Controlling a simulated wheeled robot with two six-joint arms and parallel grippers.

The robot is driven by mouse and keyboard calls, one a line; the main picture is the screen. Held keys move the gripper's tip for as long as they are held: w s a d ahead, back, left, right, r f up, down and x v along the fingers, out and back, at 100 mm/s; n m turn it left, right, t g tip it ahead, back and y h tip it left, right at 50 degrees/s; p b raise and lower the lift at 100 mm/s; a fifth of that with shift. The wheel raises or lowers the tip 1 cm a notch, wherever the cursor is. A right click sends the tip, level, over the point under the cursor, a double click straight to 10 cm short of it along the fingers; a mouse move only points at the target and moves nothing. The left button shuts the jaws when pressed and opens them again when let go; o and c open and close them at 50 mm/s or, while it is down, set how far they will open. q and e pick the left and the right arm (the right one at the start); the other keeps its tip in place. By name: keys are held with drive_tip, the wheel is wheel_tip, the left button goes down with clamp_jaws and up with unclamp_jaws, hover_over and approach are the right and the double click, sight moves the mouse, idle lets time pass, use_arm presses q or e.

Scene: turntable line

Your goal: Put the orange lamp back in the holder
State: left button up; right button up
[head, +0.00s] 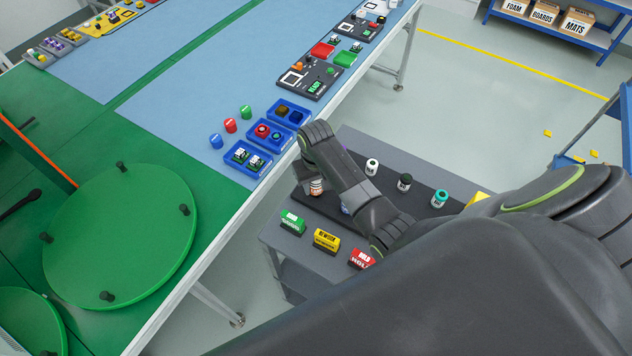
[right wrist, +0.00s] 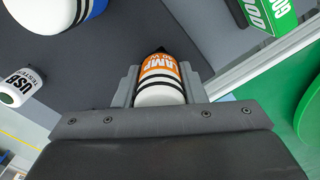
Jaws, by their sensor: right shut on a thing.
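The orange lamp (right wrist: 160,76) is a small cylinder with an orange label and black and white bands. My right gripper (right wrist: 160,84) is shut on it, one finger on each side. In the head view the lamp (head: 316,187) shows below my right gripper (head: 314,178), over the left end of a dark holder board (head: 322,205) on a grey cart. I cannot tell whether the lamp's lower end touches the board. White (head: 372,167), black (head: 405,182) and teal (head: 440,198) cylinders stand in the board. My left gripper is not in view.
Green (head: 292,222), yellow (head: 326,240) and red (head: 361,259) label blocks line the cart's (head: 275,236) front. My right arm covers part of the board. To the left is a long table with blue trays (head: 250,158) and a green turntable (head: 120,235).

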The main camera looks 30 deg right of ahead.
drive_tip(key=shift+f, duration=0.2)
drive_tip(key=o, duration=1.2)
